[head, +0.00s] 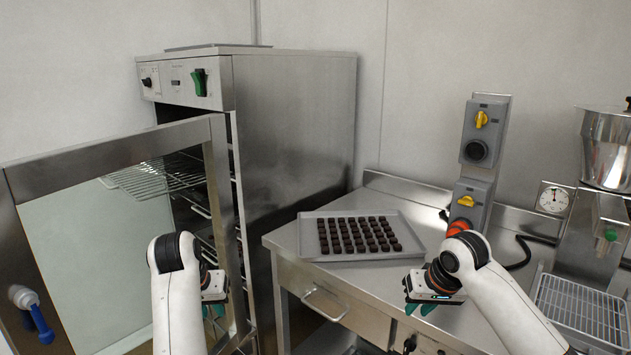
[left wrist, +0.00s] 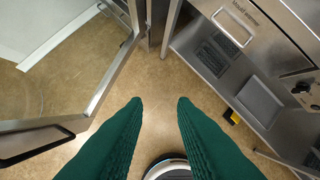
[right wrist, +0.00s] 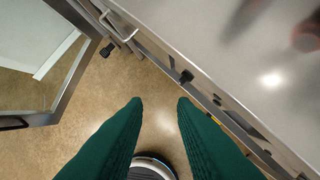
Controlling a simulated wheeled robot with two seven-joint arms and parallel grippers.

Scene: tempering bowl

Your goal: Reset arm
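My left gripper (head: 214,308) hangs in front of the open cabinet, pointing down. In the left wrist view its two green fingers (left wrist: 160,105) are spread apart with only floor between them. My right gripper (head: 420,305) is beside the front edge of the steel counter (head: 350,278), also pointing down. In the right wrist view its green fingers (right wrist: 160,105) are spread with nothing between them. Both grippers are empty and touch nothing that I can see.
The steel cabinet's glass door (head: 95,260) stands open at the left, with wire racks (head: 165,178) inside. A tray (head: 312,240) of dark chocolates lies on the counter. Grey switch boxes (head: 484,135), a dial gauge (head: 553,199) and a steel pot (head: 607,150) stand at the right.

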